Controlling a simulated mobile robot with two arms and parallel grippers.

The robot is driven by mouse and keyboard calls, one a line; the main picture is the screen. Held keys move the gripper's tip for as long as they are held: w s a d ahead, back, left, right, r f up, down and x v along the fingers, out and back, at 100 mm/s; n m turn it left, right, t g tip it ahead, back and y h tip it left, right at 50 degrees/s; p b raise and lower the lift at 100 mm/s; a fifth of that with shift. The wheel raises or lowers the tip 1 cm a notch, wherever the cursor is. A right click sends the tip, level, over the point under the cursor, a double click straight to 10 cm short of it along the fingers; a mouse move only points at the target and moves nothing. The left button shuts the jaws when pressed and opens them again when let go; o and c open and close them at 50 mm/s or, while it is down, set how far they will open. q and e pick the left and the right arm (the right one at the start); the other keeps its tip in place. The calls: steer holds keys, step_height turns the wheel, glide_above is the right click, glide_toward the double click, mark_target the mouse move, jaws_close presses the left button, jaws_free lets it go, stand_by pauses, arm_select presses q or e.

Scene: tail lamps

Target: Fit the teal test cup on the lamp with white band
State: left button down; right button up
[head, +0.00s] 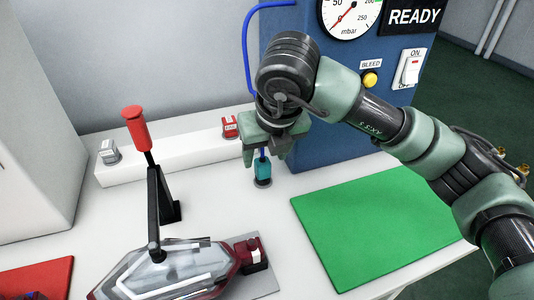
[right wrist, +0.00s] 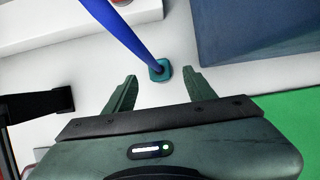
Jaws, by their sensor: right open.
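The teal test cup (head: 262,167) stands upright on the white table, with a blue hose rising from its top. It also shows in the right wrist view (right wrist: 163,74). My right gripper (head: 264,153) is open just above it, pointing down. In the right wrist view its fingers (right wrist: 162,78) are spread on either side of the cup, with gaps. A clear and red tail lamp (head: 165,270) lies at the front under a black clamp (head: 158,205) with a red handle. A dark red block (head: 250,253) is at its right end. My left gripper is not in view.
A white ledge (head: 170,158) at the back carries a grey piece (head: 109,152) and a red piece (head: 231,127). A blue tester (head: 335,135) with gauge, yellow button and switch stands behind the cup. A bare green mat (head: 375,225) lies right; a red mat (head: 40,279) lies front left.

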mark_target(264, 162)
steer(key=x, duration=0.5)
steer(key=shift+w+f, duration=0.1)
steer(key=shift+f, duration=0.25)
steer(key=shift+r, duration=0.1)
jaws_close()
